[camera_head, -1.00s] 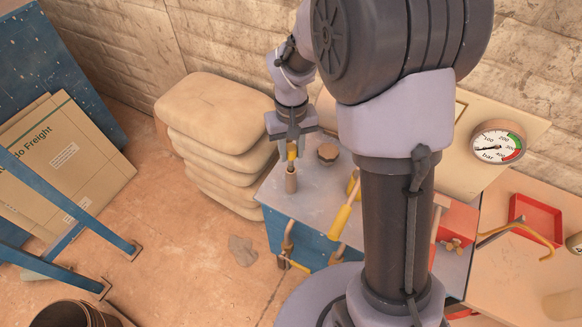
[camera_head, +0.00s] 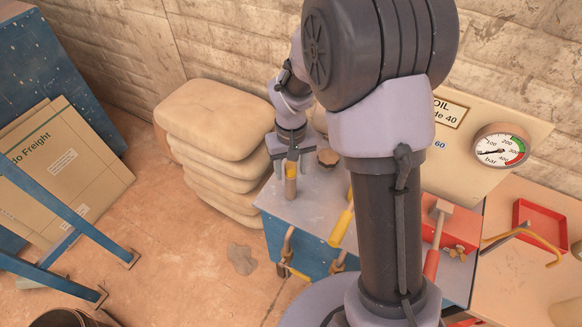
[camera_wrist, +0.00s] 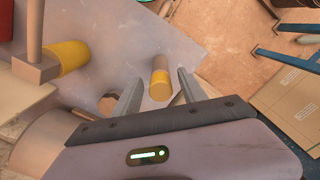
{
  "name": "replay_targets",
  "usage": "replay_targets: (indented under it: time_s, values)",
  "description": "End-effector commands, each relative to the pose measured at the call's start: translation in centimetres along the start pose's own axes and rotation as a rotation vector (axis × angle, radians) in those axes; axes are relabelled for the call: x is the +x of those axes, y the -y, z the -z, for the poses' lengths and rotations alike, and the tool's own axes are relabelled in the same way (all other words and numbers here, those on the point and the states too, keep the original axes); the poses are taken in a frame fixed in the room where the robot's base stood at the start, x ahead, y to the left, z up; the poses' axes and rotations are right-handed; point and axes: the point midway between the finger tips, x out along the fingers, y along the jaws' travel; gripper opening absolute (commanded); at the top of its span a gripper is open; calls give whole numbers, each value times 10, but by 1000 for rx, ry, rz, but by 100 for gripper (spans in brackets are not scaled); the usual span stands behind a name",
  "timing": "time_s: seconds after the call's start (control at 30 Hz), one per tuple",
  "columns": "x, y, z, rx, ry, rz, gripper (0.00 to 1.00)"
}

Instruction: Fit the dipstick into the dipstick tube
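The dipstick's yellow handle (camera_head: 291,170) sits upright on top of the brown dipstick tube (camera_head: 290,190), with no gap visible between them. The rod is not visible. In the wrist view the yellow handle (camera_wrist: 160,92) lies between the fingers, with the brown tube (camera_wrist: 160,62) beyond it. My gripper (camera_head: 290,163) is above the tube, pointing down. Its fingers (camera_wrist: 158,77) are spread apart, with space on both sides of the handle, and hold nothing.
A brown cap (camera_head: 328,157) stands close to the right on the grey cabinet top (camera_head: 318,196). Stacked sacks (camera_head: 215,125) stand close behind left. A pressure gauge (camera_head: 501,148) is at far right.

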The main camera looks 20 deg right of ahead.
Motion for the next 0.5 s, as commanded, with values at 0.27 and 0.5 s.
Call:
replay_targets:
  time_s: [0.27, 0.5]
  values:
    - [-40, 0, 1, 0, -4, -1, 49]
    - [-104, 0, 1, 0, -3, 0, 49]
